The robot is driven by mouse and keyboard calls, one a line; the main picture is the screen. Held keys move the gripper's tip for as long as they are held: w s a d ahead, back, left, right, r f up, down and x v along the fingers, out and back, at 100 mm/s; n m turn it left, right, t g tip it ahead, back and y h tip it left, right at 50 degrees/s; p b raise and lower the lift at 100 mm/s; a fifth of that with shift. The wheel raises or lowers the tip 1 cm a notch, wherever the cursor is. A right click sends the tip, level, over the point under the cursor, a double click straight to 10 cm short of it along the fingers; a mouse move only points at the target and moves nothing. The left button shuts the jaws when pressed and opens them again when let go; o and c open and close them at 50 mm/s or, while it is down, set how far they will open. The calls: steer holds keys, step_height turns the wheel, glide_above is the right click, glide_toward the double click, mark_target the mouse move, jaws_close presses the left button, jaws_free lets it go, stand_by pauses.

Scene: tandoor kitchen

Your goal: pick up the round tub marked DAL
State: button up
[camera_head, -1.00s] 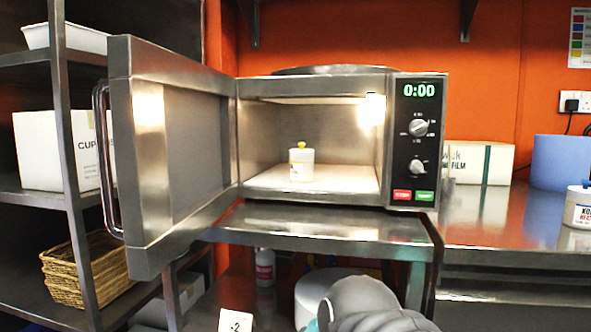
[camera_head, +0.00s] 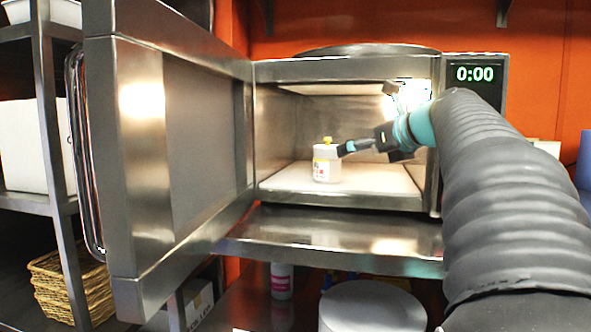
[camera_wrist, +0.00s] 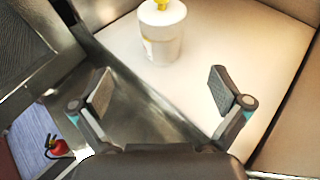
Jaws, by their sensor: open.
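A round white tub (camera_head: 326,165) with a yellow knob on its lid stands upright on the floor of the open microwave. Its label faces the head camera but is too small to read. In the wrist view the tub (camera_wrist: 162,38) is beyond the fingertips, a little left of the middle between them. My gripper (camera_wrist: 162,90) is open and empty, with its two fingers spread wide. In the head view my gripper (camera_head: 345,148) reaches into the microwave from the right, close to the tub; I cannot tell there whether it touches.
The microwave door (camera_head: 180,150) stands wide open on the left. The microwave's lit floor (camera_head: 385,185) is otherwise bare. Its control panel (camera_head: 474,75) reads 0:00, partly behind my arm. A steel shelf (camera_head: 330,228) runs below, with a white round container (camera_head: 372,308) underneath.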

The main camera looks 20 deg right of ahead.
mark_target(327, 164)
steer(key=x, duration=0.6)
steer(key=b+x, duration=0.1)
steer(key=x, duration=0.6)
steer(key=shift+w+d+f, duration=0.1)
steer(key=shift+d+f, duration=0.05)
steer(key=shift+f, duration=0.15)
steer(key=shift+r, duration=0.1)
steer(key=c, duration=1.6)
